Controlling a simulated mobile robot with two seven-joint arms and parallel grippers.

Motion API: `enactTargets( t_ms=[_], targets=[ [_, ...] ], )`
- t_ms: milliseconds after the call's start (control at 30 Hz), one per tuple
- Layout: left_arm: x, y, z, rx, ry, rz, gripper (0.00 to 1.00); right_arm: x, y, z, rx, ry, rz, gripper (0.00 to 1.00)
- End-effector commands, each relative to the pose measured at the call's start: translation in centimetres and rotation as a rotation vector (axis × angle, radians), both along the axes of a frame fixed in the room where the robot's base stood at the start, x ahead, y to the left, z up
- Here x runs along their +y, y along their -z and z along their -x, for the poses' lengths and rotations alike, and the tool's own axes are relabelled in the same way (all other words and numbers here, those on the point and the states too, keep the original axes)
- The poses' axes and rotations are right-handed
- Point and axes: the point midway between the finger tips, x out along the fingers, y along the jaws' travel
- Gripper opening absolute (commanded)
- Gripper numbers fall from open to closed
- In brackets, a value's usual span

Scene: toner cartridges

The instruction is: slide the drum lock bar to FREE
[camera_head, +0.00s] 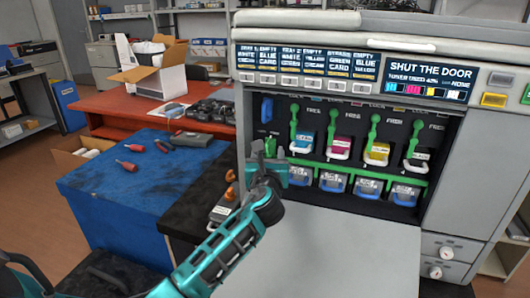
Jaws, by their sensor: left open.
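A long green bar (350,171) runs across the open printer bay, below the cartridges and above a row of clear bins; I take it for the drum lock bar. Its left end is behind my left gripper, so its lock position cannot be read. My left gripper (265,150) is open in front of the bay's left side, close to the bar's left end; contact cannot be told. Upright green levers (374,132) stand above the bar, by cyan, magenta (340,147), yellow (377,152) and black cartridges, with FREE labels beside them. My right gripper is out of view.
The lowered grey door (340,245) lies flat before the bay. The display (428,78) reads SHUT THE DOOR. A blue-topped bench (120,190) with red screwdrivers (128,165) stands left. A grey device (222,212) and orange item (231,186) sit beside my arm.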

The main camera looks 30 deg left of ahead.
Motion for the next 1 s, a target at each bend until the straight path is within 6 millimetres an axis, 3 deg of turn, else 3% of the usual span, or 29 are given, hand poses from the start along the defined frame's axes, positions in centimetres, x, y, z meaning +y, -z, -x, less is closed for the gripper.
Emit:
enactTargets(
  t_ms=[1000],
  targets=[
    [-2.6,0.1,4.6,0.005,-0.006,0.001,0.64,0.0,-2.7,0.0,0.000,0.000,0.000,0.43]
  ],
)
